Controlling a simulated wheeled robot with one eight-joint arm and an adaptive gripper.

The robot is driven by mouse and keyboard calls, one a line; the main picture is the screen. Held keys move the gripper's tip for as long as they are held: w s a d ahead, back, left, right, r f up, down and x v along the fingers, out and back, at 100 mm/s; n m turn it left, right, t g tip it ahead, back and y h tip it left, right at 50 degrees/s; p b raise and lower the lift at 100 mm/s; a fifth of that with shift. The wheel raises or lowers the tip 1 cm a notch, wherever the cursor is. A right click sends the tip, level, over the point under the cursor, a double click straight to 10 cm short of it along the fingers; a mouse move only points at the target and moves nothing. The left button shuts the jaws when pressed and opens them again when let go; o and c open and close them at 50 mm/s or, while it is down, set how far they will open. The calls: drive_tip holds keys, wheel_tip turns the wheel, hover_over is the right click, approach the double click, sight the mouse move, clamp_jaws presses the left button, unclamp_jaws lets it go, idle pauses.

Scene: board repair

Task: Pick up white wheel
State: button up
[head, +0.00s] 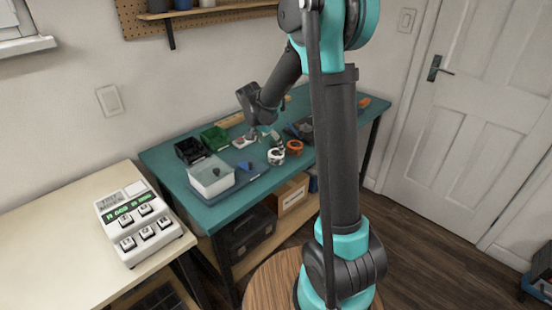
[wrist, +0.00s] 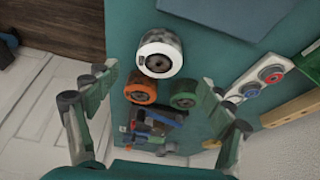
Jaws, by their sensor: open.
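The white wheel (head: 276,157) lies on the teal workbench in the head view. In the wrist view the white wheel (wrist: 160,60) shows its white rim and dark hub, with a mottled grey tread. My gripper (head: 264,135) is above the bench, close to the wheel. In the wrist view my gripper (wrist: 159,78) is open, its fingers spread left and right with nothing between them held. The wheel appears beyond the fingertips, between them in the picture and apart from both.
An orange wheel (wrist: 140,92) and a greenish wheel (wrist: 184,95) lie close to the white wheel. A white board with round red and blue parts (wrist: 268,76) is to the right. A white bin (head: 211,178) and green bin (head: 214,138) stand left on the teal workbench (head: 213,214).

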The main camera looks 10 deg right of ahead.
sight(275, 153)
drive_tip(key=shift+x, duration=3.95)
drive_tip(key=shift+s, duration=0.1)
drive_tip(key=c, duration=1.3)
drive_tip(key=shift+c, duration=0.2)
